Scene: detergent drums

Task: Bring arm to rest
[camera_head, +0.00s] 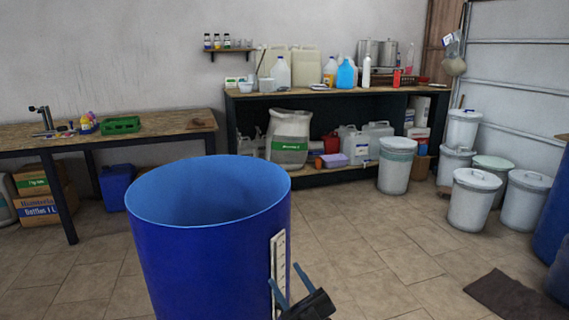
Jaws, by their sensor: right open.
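My right gripper (285,289) is at the bottom middle, its two thin blue-grey fingers spread apart and pointing up and left. It is open, and no object shows between the fingers. It overlaps the right side of a large open blue drum (200,265); I cannot tell whether it touches the drum. A white strip with markings (279,255) runs down the drum's side just behind the fingers. The drum's inner wall shows, but its bottom is hidden. My left gripper is not in view.
A wooden table (160,122) stands at the left. A shelf bench (340,92) with jugs stands at the back. Several white lidded buckets (473,200) stand at the right. Blue drums (556,215) and a dark mat (513,298) are at the right edge. Tiled floor (375,250) is clear in the middle.

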